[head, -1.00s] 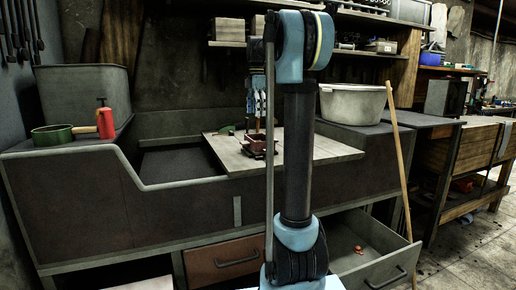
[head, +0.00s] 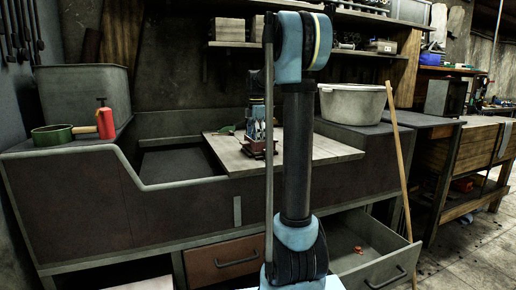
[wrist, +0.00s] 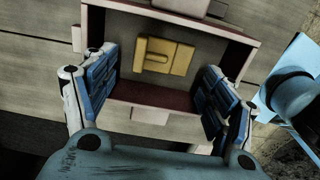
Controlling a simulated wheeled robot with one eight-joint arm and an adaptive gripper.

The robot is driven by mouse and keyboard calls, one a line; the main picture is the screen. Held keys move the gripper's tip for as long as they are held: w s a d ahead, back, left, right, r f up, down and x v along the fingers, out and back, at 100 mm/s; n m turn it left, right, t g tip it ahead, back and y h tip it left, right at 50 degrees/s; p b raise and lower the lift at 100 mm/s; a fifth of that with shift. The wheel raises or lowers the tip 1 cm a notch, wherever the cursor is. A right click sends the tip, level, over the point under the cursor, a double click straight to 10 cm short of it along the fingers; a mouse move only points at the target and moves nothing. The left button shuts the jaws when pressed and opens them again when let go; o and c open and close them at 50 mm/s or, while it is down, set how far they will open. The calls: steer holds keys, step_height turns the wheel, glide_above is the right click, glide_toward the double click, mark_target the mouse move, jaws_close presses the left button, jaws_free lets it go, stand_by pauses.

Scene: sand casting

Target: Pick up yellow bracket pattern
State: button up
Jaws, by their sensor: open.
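The yellow bracket pattern (wrist: 165,56) lies inside a dark red open-topped box (wrist: 130,95) in the wrist view, near the middle of its floor. In the head view the box (head: 262,148) sits on the wooden board, partly hidden by my arm and gripper; the pattern cannot be made out there. My gripper (wrist: 160,92) is open, with its blue-padded fingers apart on the left and right of the box's near part. Nothing is between the fingers' pads except the view of the box. Whether the fingers touch the box walls cannot be told.
The wooden board (head: 325,150) spans the bench beside a sunken sand bin (head: 180,165). A white tub (head: 352,102) stands at right. A drawer (head: 365,250) is open below, and a wooden pole (head: 402,170) leans nearby.

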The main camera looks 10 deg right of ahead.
steer(key=shift+f, duration=0.7)
steer(key=shift+c, duration=0.6)
steer(key=c, duration=1)
steer(key=shift+c, duration=0.2)
